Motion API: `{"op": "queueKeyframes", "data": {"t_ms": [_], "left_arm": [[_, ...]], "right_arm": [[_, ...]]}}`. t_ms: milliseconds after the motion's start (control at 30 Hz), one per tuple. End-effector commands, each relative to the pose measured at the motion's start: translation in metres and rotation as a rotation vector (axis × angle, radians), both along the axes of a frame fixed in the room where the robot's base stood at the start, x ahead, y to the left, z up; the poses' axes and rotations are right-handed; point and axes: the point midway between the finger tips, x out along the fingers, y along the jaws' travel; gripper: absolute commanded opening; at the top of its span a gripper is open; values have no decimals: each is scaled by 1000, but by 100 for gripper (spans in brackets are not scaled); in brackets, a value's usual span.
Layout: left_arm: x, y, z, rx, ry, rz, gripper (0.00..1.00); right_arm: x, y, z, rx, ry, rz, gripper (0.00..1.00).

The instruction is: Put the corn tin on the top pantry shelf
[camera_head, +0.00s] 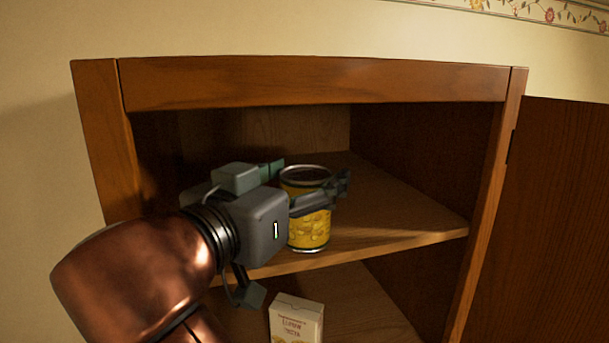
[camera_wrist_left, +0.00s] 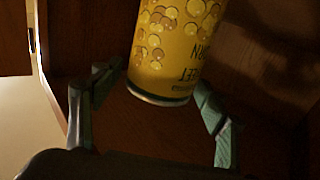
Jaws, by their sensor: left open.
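The corn tin (camera_head: 309,228) is yellow with a silver rim and stands upright on the top pantry shelf (camera_head: 400,226), close to its front edge. My left gripper (camera_head: 312,184) is at the tin, with one finger beyond it and one in front of it. In the left wrist view the tin (camera_wrist_left: 172,50) lies between the two spread fingers of the left gripper (camera_wrist_left: 152,112), with a gap at the left finger. Whether the right finger touches the tin is unclear. My right gripper is not in view.
A small white carton (camera_head: 296,318) stands on the lower shelf, below the tin. The cabinet frame (camera_head: 310,82) surrounds the opening, and its door (camera_head: 560,220) is open to the right. The top shelf is clear to the right of the tin.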

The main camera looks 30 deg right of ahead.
Motion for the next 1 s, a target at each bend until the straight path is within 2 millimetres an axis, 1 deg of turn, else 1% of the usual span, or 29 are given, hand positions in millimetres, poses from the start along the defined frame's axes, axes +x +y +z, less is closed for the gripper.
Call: {"op": "queueKeyframes", "data": {"t_ms": [33,167,300,500,600,700,1000], "left_arm": [[-4,6,-2,-3,-3,0,68],[-17,27,-4,-4,-5,0,68],[-33,54,-4,-4,-5,1,68],[-52,85,-3,-3,-4,1,68],[-58,94,-2,-3,-3,1,68],[-61,99,-1,-2,-1,0,68],[-62,101,0,-2,-1,0,68]], "right_arm": [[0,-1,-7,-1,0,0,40],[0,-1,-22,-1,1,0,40],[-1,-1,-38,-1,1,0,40],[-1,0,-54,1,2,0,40],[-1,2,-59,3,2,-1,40],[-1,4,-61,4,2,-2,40],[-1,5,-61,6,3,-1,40]]}}
